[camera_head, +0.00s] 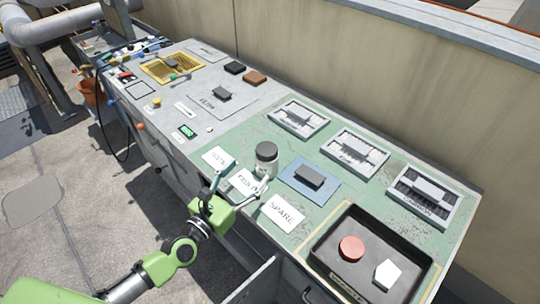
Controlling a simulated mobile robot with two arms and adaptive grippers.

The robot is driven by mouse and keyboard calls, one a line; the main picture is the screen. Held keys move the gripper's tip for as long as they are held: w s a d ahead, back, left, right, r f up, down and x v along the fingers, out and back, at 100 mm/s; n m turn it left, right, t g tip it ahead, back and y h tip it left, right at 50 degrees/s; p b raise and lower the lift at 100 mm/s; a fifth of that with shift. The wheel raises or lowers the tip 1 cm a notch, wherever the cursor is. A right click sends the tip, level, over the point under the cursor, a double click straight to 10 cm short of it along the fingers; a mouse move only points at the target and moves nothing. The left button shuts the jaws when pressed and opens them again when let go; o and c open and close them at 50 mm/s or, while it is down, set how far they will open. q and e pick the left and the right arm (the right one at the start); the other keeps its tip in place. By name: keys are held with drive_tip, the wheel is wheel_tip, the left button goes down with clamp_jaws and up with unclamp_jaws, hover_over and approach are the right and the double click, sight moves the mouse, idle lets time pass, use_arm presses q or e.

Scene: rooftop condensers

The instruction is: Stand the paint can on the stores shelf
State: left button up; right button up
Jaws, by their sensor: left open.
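A pale cylindrical can with a dark grey lid (266,158), which looks like the paint can, stands upright on the green part of the bench. My left gripper (240,184) comes in over the bench's front edge. It is open, with its fingers spread over the white labels just in front of the can. I cannot tell if a finger touches the can. No shelf is clearly marked as the stores shelf; a grey unit with small items on it (97,45) stands beyond the bench's far left end. My right gripper is not in view.
A black tray (325,243) with a red round piece (351,248) and a white block (387,275) sits at the near right. Several grey framed trays line the wall side. A blue mat (326,194) lies right of the can. An orange bucket (92,92) is at the far left.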

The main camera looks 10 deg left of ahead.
sight(267, 148)
use_arm(q)
drive_tip(key=x, duration=0.6)
drive_tip(key=shift+w+d+r+p, duration=0.1)
drive_tip(key=shift+w+r+p, duration=0.15)
drive_tip(key=shift+p, duration=0.15)
drive_tip(key=x, duration=0.3)
drive_tip(key=shift+w+p, duration=0.35)
drive_tip(key=shift+w+d, duration=0.2)
drive_tip(key=shift+w, duration=0.25)
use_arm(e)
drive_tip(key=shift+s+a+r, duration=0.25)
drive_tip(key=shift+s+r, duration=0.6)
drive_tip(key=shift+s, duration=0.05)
use_arm(q)
drive_tip(key=shift+s, duration=0.1)
drive_tip(key=c, duration=1.5)
drive_tip(key=shift+r, duration=0.1)
drive_tip(key=shift+c, duration=0.7)
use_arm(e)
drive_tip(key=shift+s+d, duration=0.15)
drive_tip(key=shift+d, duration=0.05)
use_arm(q)
drive_tip(key=shift+r, duration=0.1)
